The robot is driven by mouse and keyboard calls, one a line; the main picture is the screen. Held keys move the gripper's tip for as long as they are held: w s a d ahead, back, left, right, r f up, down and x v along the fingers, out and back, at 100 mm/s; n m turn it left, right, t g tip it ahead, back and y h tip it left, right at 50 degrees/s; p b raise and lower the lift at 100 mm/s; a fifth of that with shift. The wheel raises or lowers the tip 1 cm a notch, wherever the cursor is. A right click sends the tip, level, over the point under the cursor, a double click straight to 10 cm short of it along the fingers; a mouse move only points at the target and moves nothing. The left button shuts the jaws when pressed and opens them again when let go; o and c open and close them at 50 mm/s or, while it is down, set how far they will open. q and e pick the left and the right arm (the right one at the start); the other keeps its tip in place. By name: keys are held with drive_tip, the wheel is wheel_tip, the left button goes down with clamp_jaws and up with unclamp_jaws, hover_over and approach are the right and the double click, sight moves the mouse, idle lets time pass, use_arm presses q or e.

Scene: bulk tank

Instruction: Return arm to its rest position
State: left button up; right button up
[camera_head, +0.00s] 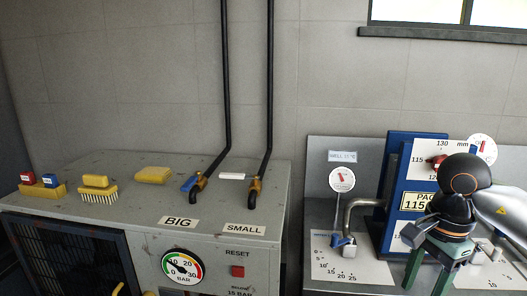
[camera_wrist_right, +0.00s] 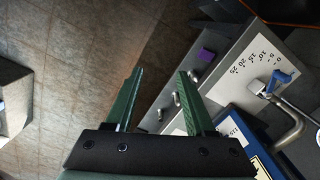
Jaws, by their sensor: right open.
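My right gripper (camera_head: 428,272) comes in from the right in the head view, in front of the blue panel unit with the white scales. Its green fingers point down and are apart, with nothing between them. In the right wrist view the same gripper (camera_wrist_right: 160,95) is open and empty. Beyond its fingertips are the floor and the edge of the grey bench. My left gripper is not in the head view.
A grey cabinet (camera_head: 140,222) carries brushes, a yellow sponge (camera_head: 153,174) and two black pipes with valves. A bent pipe with a blue-handled valve (camera_head: 341,241) stands close left of my right gripper. The blue panel (camera_head: 412,150) is right behind my arm.

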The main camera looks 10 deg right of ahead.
drive_tip(key=a+f+m+g+y, duration=0.25)
drive_tip(key=a+y, duration=0.95)
drive_tip(key=a, duration=1.1)
drive_tip(key=w+a+r+m+t+y+p, duration=0.15)
drive_tip(key=w+a+m+t+y, duration=0.45)
drive_tip(key=m, duration=0.7)
drive_tip(key=w+d+f+m+t+h, duration=0.1)
drive_tip(key=d+f+m+t+h, duration=0.45)
drive_tip(key=m, duration=0.75)
drive_tip(key=w+d+f+m+t+h, duration=0.1)
drive_tip(key=d+f+m+t+h, duration=0.2)
drive_tip(key=f+m+t+h, duration=0.65)
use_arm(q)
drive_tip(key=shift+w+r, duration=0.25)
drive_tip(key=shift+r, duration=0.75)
use_arm(e)
drive_tip(key=s+f+m+g, duration=0.4)
drive_tip(key=s+f+m, duration=0.3)
drive_tip(key=f, duration=0.2)
drive_tip(key=s+d+f+m+g+h, duration=0.1)
drive_tip(key=s+f+m+g, duration=0.4)
drive_tip(key=f, duration=0.5)
drive_tip(key=shift+s+d+m, duration=0.25)
drive_tip(key=shift+s+m, duration=0.9)
drive_tip(key=shift+m, duration=0.05)
